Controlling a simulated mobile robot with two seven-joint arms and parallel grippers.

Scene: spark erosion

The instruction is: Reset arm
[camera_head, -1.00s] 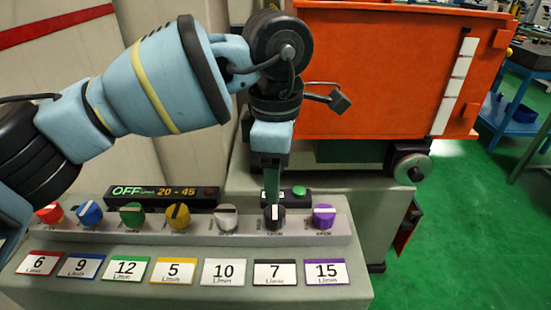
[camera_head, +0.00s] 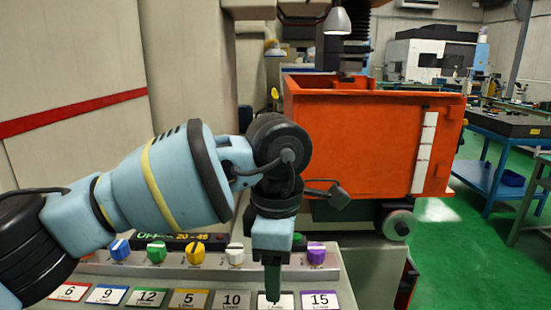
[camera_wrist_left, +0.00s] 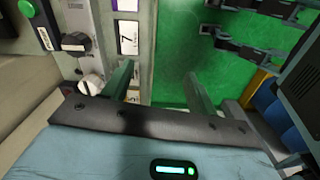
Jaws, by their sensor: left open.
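My left gripper (camera_head: 272,285) hangs fingers-down at the near side of the control panel, in front of the 7 label (camera_head: 285,300). In the left wrist view its two green fingers (camera_wrist_left: 160,88) are apart with nothing between them. The black knob (camera_wrist_left: 75,42) shows there beside the 7 label (camera_wrist_left: 128,30), clear of the fingers. In the head view my gripper hides most of that knob. The purple knob (camera_head: 316,253) is to its right, and the white (camera_head: 235,254), yellow (camera_head: 195,253), green (camera_head: 156,251) and blue (camera_head: 120,249) knobs are to its left. My right gripper is not seen.
A lit OFF display (camera_head: 185,237) is behind the knobs, partly covered by my arm. A large orange tank (camera_head: 360,140) stands behind the panel. Green floor (camera_head: 450,240) is open at right, with a blue table (camera_head: 500,160) beyond.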

